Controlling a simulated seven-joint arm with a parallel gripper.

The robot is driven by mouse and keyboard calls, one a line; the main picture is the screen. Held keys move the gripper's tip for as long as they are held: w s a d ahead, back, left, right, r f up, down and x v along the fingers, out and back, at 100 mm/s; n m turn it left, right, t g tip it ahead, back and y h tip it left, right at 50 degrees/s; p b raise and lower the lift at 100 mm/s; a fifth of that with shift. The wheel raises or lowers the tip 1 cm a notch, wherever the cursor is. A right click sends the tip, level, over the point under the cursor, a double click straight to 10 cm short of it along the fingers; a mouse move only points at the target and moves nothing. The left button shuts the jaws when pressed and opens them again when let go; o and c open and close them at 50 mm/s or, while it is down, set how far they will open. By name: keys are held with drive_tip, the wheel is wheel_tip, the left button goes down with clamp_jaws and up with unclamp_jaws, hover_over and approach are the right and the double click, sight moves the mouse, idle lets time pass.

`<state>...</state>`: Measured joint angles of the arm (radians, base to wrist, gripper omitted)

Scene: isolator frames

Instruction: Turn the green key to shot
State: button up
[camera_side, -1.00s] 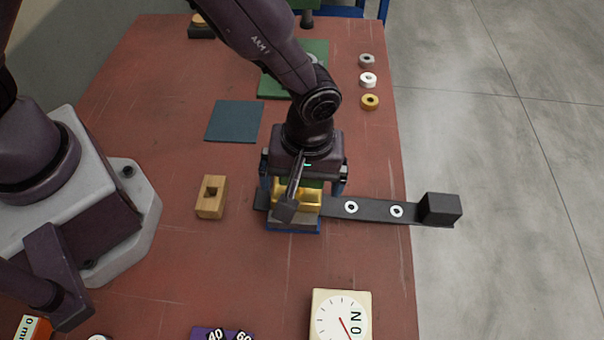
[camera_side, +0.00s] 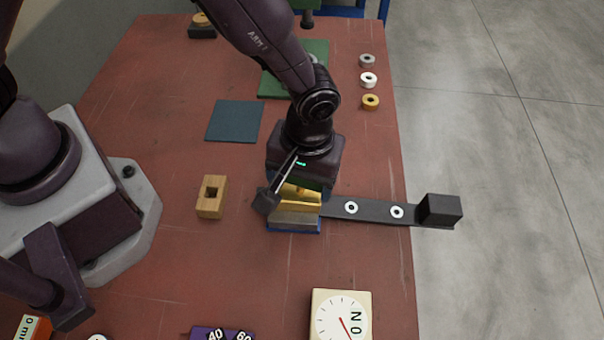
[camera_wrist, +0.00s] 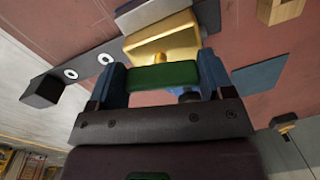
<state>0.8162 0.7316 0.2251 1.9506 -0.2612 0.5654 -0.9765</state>
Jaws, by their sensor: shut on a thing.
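The green key (camera_wrist: 163,76) is a green bar between the two blue fingers of my gripper (camera_wrist: 162,80) in the wrist view. My gripper is shut on it. The key sits at a brass-yellow housing (camera_wrist: 165,42), which stands on a grey and blue base (camera_side: 292,226) in the side view. There, my gripper (camera_side: 305,187) is low over the housing and turned at an angle to it. The key is mostly hidden under my gripper in the side view. No "shot" mark can be read in either view.
A dark strip (camera_side: 375,210) with white rings runs right from the base to a black box (camera_side: 438,210). A wooden block with a square hole (camera_side: 211,197) stands left. A dial (camera_side: 341,318) is at the front. Open red table lies between the base and dial.

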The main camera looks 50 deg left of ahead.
drive_tip(key=m, duration=0.4)
drive_tip(key=shift+a+m, duration=0.1)
drive_tip(key=shift+m, duration=0.2)
drive_tip(key=m, duration=0.3)
drive_tip(key=shift+m, duration=0.3)
drive_tip(key=m, duration=0.3)
drive_tip(key=shift+a+m, duration=0.15)
drive_tip(key=shift+m, duration=1.85)
drive_tip(key=shift+w, duration=0.1)
drive_tip(key=o, duration=0.9)
drive_tip(key=shift+r, duration=0.1)
